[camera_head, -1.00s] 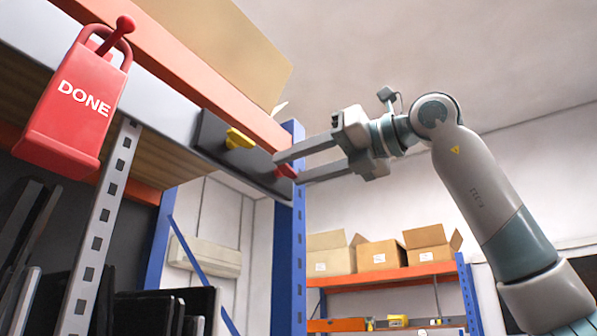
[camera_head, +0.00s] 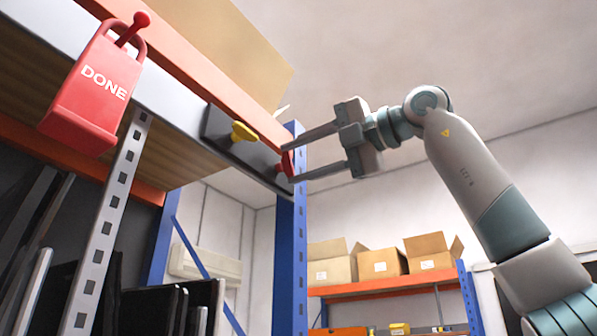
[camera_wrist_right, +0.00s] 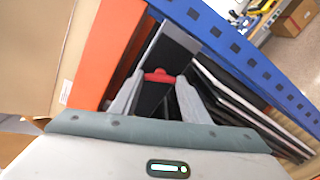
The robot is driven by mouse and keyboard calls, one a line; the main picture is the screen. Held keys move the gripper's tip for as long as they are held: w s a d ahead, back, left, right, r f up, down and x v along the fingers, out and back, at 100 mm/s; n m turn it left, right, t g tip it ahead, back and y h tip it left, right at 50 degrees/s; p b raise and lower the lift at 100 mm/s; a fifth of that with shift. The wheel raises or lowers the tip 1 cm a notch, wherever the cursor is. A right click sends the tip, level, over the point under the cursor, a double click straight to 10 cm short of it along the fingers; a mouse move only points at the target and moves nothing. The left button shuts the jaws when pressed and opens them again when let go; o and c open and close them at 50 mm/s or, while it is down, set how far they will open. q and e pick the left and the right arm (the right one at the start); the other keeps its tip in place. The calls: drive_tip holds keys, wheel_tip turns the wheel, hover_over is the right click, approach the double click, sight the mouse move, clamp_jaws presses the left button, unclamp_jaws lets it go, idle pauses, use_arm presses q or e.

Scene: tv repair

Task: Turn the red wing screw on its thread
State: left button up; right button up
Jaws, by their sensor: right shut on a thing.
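The red wing screw (camera_head: 287,163) sits at the right end of a dark plate (camera_head: 216,125) on the shelf's edge. Its wings stand near upright in the head view. My right gripper (camera_head: 288,165) reaches in from the right and is shut on the screw, one finger on each side. In the right wrist view the red screw (camera_wrist_right: 158,76) shows between the fingertips, against the dark plate. Its thread is hidden. A yellow wing screw (camera_head: 243,132) sits to the left on the same plate. My left gripper is not in view.
A blue rack post (camera_head: 291,250) stands just below the red screw. An orange beam (camera_head: 200,70) and cardboard box (camera_head: 235,50) are above the plate. A red DONE tag (camera_head: 95,95) hangs at left. The space right of the gripper is open.

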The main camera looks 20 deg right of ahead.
drive_tip(key=shift+f+m, duration=0.2)
drive_tip(key=shift+m, duration=0.3)
drive_tip(key=shift+m+b, duration=0.5)
drive_tip(key=shift+m, duration=0.5)
drive_tip(key=m+b, duration=0.1)
drive_tip(key=m, duration=0.1)
drive_tip(key=shift+m, duration=0.3)
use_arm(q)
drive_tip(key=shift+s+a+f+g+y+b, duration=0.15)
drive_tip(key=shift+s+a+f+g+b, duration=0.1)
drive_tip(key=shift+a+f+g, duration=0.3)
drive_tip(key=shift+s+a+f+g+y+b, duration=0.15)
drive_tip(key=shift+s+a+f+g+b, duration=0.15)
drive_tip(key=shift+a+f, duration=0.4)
use_arm(e)
drive_tip(key=shift+m, duration=1.6)
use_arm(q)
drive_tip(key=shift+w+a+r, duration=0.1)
use_arm(e)
drive_tip(key=shift+w, duration=0.1)
drive_tip(key=o, duration=1.1)
drive_tip(key=shift+r, duration=0.1)
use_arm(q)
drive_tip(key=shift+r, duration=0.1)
use_arm(e)
drive_tip(key=shift+s+d+r, duration=0.1)
drive_tip(key=shift+s+d, duration=0.2)
